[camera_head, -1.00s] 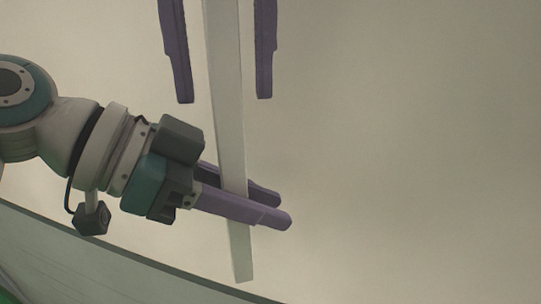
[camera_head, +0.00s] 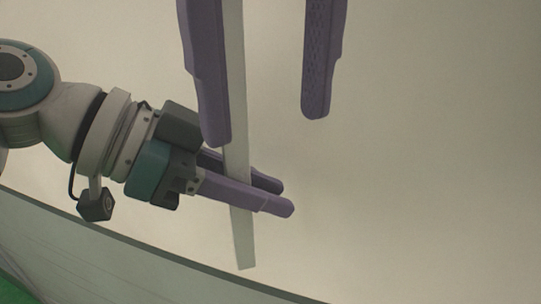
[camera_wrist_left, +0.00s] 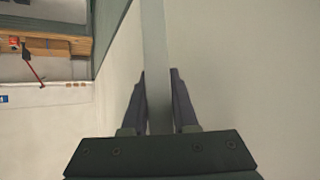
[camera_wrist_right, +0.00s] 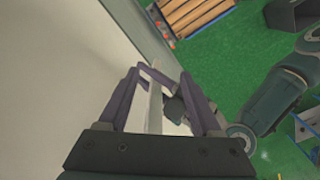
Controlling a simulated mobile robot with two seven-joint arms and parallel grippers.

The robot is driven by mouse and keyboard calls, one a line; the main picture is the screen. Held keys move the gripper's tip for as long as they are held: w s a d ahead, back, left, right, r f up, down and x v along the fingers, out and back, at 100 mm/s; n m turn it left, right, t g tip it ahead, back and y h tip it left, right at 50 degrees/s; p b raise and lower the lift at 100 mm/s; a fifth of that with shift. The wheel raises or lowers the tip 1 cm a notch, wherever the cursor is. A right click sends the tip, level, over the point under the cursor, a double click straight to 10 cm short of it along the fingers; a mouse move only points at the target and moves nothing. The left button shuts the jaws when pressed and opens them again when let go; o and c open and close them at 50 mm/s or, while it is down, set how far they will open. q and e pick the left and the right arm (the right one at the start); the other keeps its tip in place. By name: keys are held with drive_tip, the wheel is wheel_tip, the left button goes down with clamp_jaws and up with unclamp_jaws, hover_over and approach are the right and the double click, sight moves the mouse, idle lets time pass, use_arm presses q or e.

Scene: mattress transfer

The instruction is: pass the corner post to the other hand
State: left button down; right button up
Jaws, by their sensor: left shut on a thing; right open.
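The corner post (camera_head: 243,240) is a long, pale, straight bar, nearly upright in the head view and running out of the top edge. My left gripper (camera_head: 285,197) is shut on it near its lower end; the left wrist view shows the post (camera_wrist_left: 156,50) between the left fingers. My right gripper (camera_head: 266,126) is open, coming from the top, just above the left one. In the head view its left finger lies right beside the post and its right finger well apart. The right wrist view shows the post (camera_wrist_right: 155,108) between the open right fingers. I cannot tell whether either touches it.
A large pale surface (camera_head: 440,150) fills the background, with a curved edge along the lower left. Green floor (camera_wrist_right: 235,60) and a wooden slatted thing (camera_wrist_right: 195,12) show in the right wrist view. Open space lies right of both grippers in the head view.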

drive_tip(key=s+d+f+m, duration=0.1)
drive_tip(key=s+d+m, duration=0.15)
drive_tip(key=d, duration=0.65)
drive_tip(key=s+d+f+m, duration=0.2)
drive_tip(key=d+m, duration=0.2)
drive_tip(key=d, duration=0.5)
wheel_tip(320, 180, down, 17)
drive_tip(key=w+b, duration=0.3)
drive_tip(key=b, duration=1.6)
drive_tip(key=s+a+f+n+t+y, duration=0.3)
drive_tip(key=a+f+n+y, duration=0.15)
drive_tip(key=a+f, duration=0.75)
drive_tip(key=s+d+f+m+h, duration=0.1)
drive_tip(key=s+d+f+h, duration=0.1)
drive_tip(key=s+d+f, duration=0.2)
drive_tip(key=s+d+f+m+h, duration=0.1)
drive_tip(key=s+d+f, duration=0.3)
drive_tip(key=d, duration=0.5)
drive_tip(key=shift+s+d+f+m+t+h+p, duration=0.2)
drive_tip(key=shift+s+m+t+h+p, duration=0.15)
drive_tip(key=shift+h, duration=0.3)
